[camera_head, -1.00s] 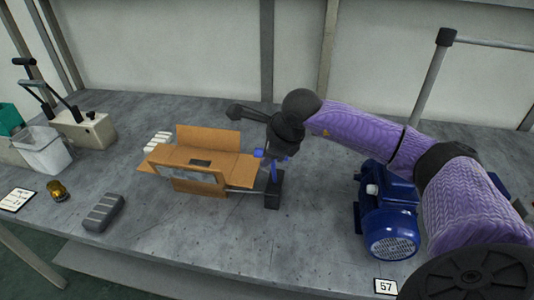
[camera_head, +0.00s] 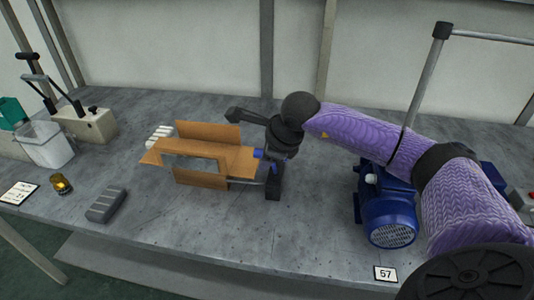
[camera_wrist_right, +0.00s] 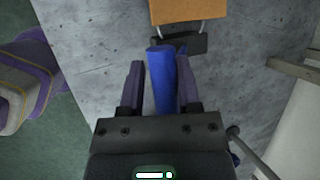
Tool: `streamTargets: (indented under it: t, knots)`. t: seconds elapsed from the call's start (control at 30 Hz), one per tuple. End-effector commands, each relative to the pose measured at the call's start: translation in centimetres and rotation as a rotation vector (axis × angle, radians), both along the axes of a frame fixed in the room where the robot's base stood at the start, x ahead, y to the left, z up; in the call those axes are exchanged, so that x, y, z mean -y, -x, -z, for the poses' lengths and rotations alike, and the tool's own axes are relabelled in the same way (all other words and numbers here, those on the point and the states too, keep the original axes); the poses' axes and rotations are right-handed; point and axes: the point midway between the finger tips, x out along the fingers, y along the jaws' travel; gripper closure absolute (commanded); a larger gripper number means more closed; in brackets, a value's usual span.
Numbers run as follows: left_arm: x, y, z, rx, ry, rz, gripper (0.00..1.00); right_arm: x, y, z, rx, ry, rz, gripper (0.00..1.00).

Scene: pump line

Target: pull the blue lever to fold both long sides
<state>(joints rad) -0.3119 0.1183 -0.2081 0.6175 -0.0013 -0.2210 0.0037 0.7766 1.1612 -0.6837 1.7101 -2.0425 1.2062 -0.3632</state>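The cardboard box (camera_head: 208,136) lies on the bench left of centre, with a tall flap up at its back and a panel at its front. A frame with a window-like opening lies across its middle. My right gripper (camera_head: 272,152) is at the box's right end, by the black lever stand (camera_head: 273,185). In the right wrist view, the blue lever (camera_wrist_right: 162,78) stands between the two fingers of the right gripper (camera_wrist_right: 160,85), which look closed around it. The cardboard's near end (camera_wrist_right: 188,10) shows beyond the lever. My left gripper is not in view.
A blue motor (camera_head: 388,215) stands right of the lever, under my right arm. A grey block (camera_head: 106,204), an amber lamp (camera_head: 61,184) and a clear bin (camera_head: 45,145) are at left. The bench front between block and motor is clear.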

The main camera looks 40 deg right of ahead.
Motion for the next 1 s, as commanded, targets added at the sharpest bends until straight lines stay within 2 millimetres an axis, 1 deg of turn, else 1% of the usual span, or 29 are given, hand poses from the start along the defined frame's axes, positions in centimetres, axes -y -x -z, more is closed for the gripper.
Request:
streamTargets:
  t: [0.03,0.07,0.1,0.13,0.4,0.47,0.7,0.8,0.9,1.0]
  knots:
    - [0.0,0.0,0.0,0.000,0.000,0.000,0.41,0.0,0.0,0.1,-0.001,-0.001,0.000,0.49]
    - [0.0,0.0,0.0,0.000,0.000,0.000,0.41,0.0,0.0,0.0,0.000,0.000,0.000,0.43]
    - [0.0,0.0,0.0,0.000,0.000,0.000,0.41,0.0,0.0,0.0,0.001,0.001,0.000,0.35]
    - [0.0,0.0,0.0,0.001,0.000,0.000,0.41,0.0,0.0,0.0,0.001,0.001,0.000,0.33]
    - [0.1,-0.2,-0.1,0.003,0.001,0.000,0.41,0.1,0.0,-0.3,0.005,0.002,0.001,0.33]
    - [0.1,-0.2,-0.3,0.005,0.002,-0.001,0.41,0.1,0.4,-1.1,0.006,0.002,0.000,0.33]
    - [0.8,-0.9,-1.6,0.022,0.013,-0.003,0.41,0.3,3.3,-6.5,0.006,0.005,0.002,0.33]
    - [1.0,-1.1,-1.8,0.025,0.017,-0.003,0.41,0.3,4.2,-7.9,0.005,0.004,0.001,0.33]
    - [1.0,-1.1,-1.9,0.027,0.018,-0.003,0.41,0.3,4.7,-8.6,0.003,0.002,0.001,0.33]
    - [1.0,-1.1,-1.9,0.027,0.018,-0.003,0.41,0.2,4.8,-8.8,0.002,0.002,0.001,0.33]
